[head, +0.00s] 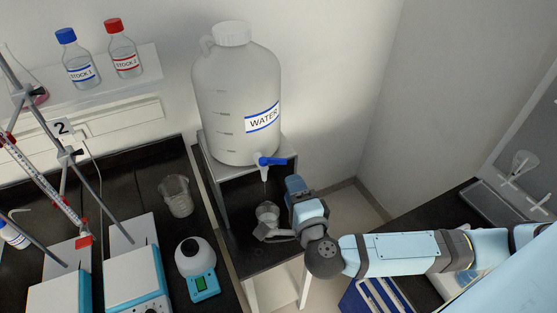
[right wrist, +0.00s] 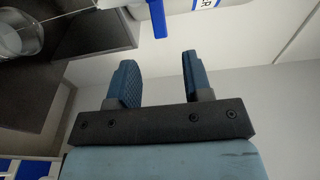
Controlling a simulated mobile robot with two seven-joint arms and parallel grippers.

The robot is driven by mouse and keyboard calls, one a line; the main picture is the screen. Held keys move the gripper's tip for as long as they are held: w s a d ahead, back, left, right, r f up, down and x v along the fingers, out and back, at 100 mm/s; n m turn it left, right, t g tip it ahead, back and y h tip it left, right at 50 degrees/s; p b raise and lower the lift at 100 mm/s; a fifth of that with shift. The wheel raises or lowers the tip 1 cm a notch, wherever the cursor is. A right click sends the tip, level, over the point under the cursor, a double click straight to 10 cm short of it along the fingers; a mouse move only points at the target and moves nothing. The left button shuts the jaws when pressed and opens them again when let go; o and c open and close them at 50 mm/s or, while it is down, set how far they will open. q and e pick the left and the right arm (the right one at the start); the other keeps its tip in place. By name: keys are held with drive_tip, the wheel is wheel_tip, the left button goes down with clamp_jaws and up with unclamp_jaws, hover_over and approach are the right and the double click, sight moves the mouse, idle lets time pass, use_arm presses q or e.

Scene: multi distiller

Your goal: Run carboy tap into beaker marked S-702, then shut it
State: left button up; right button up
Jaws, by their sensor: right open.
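The white carboy (head: 235,95) labelled WATER stands on a grey stand. Its tap (head: 270,161) has a blue lever pointing right and a pale spout pointing down. The blue lever also shows at the top of the right wrist view (right wrist: 158,17). A clear beaker (head: 267,213) stands below the spout on a dark surface; it also shows at the upper left of the wrist view (right wrist: 18,38). My left gripper is out of view.
Another beaker (head: 176,196) stands on the dark bench to the left, its marking unreadable. Nearby are a white device with a green display (head: 198,268), hotplates (head: 135,283) and a burette on a stand. Two stock bottles (head: 77,62) sit on the shelf.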

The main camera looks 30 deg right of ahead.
sight(280, 162)
drive_tip(key=w+b, duration=0.1)
drive_tip(key=w, duration=0.2)
drive_tip(key=w+d+b, duration=0.1)
drive_tip(key=w, duration=0.2)
drive_tip(key=w+b, duration=0.1)
drive_tip(key=w, duration=0.2)
drive_tip(key=shift+d+f, duration=0.1)
drive_tip(key=shift+d, duration=0.15)
drive_tip(key=shift+w+d, duration=0.1)
drive_tip(key=shift+w, duration=0.35)
clamp_jaws()
